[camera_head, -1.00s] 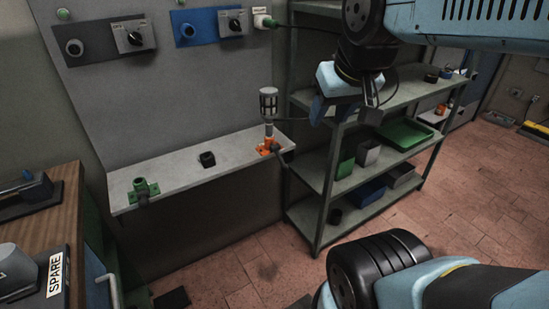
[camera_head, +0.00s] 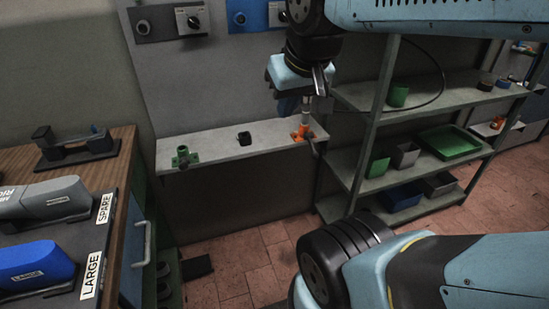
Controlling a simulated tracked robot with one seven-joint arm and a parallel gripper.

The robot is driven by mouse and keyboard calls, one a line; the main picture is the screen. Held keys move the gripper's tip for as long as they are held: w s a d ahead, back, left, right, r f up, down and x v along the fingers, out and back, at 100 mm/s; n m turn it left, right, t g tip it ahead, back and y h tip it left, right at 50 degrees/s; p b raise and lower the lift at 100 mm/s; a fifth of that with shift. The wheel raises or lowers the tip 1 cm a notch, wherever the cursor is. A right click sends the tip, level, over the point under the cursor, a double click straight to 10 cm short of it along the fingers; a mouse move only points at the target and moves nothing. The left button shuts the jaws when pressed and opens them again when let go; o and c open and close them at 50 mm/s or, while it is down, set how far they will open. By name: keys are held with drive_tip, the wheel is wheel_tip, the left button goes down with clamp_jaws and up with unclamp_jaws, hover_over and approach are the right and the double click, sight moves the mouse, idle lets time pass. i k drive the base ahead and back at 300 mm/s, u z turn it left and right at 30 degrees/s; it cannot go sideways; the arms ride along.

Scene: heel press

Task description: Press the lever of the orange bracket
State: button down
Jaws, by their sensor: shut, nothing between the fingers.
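The orange bracket (camera_head: 300,134) sits near the right end of the narrow grey ledge (camera_head: 220,150), with a grey post rising from it. A dark lever-like part (camera_head: 315,147) sticks out at its front right. My gripper (camera_head: 306,104) is above the bracket and in front of the post's upper part, which it hides. Its fingers are shut and hold nothing. I cannot tell whether the fingertips touch the post.
A green bracket (camera_head: 184,157) and a black block (camera_head: 244,138) stand on the ledge, left of the orange bracket. A metal shelf with bins (camera_head: 448,142) is at right. A wooden bench (camera_head: 124,152) with staplers (camera_head: 40,258) is at left.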

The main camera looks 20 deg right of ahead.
sight(315, 156)
drive_tip(key=u, duration=1.4)
drive_tip(key=k, duration=1.5)
drive_tip(key=z, duration=1.05)
drive_tip(key=i, duration=1)
